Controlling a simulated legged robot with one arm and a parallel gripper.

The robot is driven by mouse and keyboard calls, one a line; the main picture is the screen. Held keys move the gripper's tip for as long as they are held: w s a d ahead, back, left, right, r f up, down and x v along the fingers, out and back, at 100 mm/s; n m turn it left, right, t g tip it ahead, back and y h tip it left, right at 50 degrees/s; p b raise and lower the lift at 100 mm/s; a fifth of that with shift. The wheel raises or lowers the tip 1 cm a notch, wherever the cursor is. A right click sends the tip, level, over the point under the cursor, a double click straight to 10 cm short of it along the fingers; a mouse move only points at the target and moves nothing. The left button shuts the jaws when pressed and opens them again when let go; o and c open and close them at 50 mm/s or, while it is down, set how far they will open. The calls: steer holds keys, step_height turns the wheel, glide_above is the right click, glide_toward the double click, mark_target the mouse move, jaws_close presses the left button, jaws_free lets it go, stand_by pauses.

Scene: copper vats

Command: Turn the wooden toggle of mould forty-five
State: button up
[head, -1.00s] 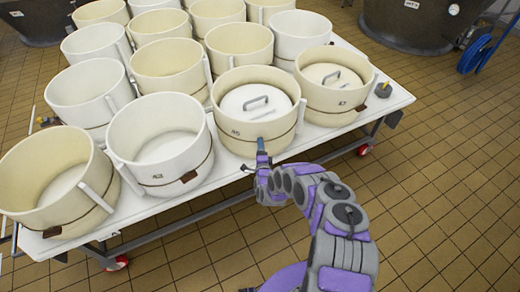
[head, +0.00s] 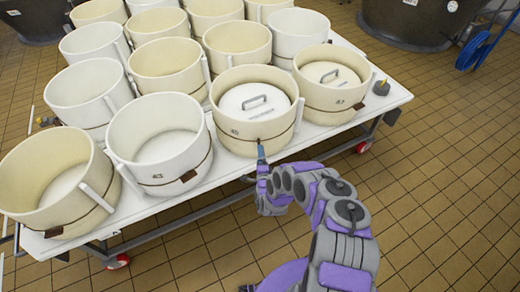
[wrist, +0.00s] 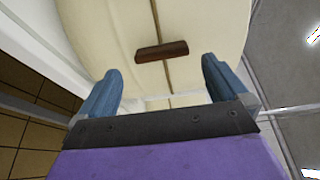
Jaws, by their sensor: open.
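The mould (head: 228,103), a cream tub with a dark strap, stands at the table's front edge in the head view. Its small number looks like 45 but is hard to read. A white lid (head: 240,101) with a metal handle sits inside it. The dark brown wooden toggle (wrist: 162,51) lies across the strap (wrist: 156,18) in the wrist view, slightly tilted; it is a small dark spot (head: 260,140) in the head view. My gripper (wrist: 161,68) is open, blue fingers either side of the toggle and apart from it. It also shows just below the toggle (head: 262,152).
Another lidded mould (head: 312,95) stands to the right. An open mould (head: 128,135) stands close on the left, with more moulds behind. The white wheeled table (head: 370,98) carries them.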

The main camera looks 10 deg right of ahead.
steer(key=s, duration=1.1)
steer(key=shift+s+a+p, duration=0.35)
steer(key=shift+a+p, duration=0.1)
